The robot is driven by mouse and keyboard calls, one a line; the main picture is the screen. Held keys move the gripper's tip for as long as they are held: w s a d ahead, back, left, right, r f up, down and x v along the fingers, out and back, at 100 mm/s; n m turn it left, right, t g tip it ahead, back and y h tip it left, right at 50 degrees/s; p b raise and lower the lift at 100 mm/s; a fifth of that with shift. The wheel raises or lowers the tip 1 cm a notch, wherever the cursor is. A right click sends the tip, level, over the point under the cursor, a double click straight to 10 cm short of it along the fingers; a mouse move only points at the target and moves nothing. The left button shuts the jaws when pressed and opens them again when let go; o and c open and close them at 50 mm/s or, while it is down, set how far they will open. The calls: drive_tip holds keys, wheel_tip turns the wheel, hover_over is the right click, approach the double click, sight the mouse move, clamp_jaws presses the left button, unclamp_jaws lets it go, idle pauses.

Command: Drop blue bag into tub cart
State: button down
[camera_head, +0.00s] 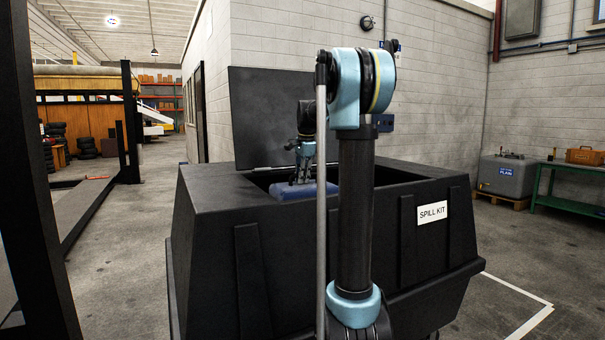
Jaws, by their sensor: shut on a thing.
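A large black tub cart (270,260) stands right in front of me, with a white "SPILL KIT" label on its side. Its lid (270,115) is raised at the back. A blue bag (300,191) is at the tub's opening, near the front rim. My gripper (301,181) is above it, pointing down and shut on the bag. The right part of the bag is hidden behind my arm, and its underside is hidden by the front rim. I cannot tell whether the bag touches the rim.
A block wall (430,90) stands behind the tub. A dark post (30,180) is close on the left, with open floor (130,225) beyond it. A green bench (570,180) and a grey tank (508,175) stand at the right.

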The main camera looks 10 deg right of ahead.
drive_tip(key=shift+f, duration=0.9)
drive_tip(key=c, duration=1.6)
unclamp_jaws()
drive_tip(key=r, duration=0.4)
drive_tip(key=s+r, duration=0.1)
drive_tip(key=r, duration=0.2)
drive_tip(key=s+r, duration=0.1)
drive_tip(key=r, duration=0.3)
drive_tip(key=shift+d+r, duration=0.3)
drive_tip(key=shift+r, duration=0.05)
drive_tip(key=shift+s, duration=0.15)
